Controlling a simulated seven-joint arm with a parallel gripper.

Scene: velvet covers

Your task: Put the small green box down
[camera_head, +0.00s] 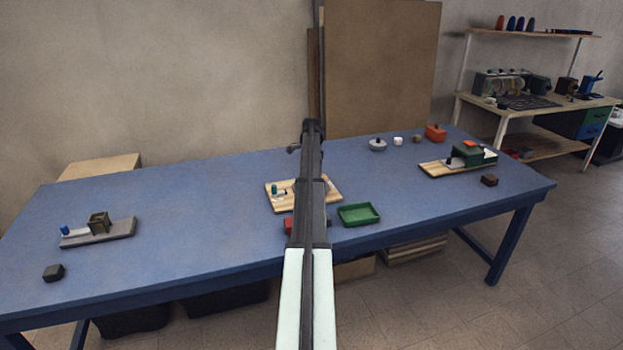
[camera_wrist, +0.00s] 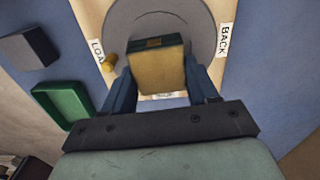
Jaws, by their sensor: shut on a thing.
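In the wrist view, my gripper (camera_wrist: 160,80) is shut on a small box (camera_wrist: 157,72), with one finger on each side. The box shows a tan face toward the camera and a dark green far edge. It is over a grey round disc (camera_wrist: 123,24) with labels around it, including "BACK". Whether the box touches the disc I cannot tell. In the head view, my arm covers the gripper and the held box. A wooden board (camera_head: 330,195) with small pieces on it shows behind the arm.
A green tray (camera_head: 358,214) lies right of the arm, also in the wrist view (camera_wrist: 63,100). A grey board (camera_head: 122,228) with an olive box (camera_head: 98,222) is at left. A board (camera_head: 432,168) with a dark green box (camera_head: 467,154) is at right.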

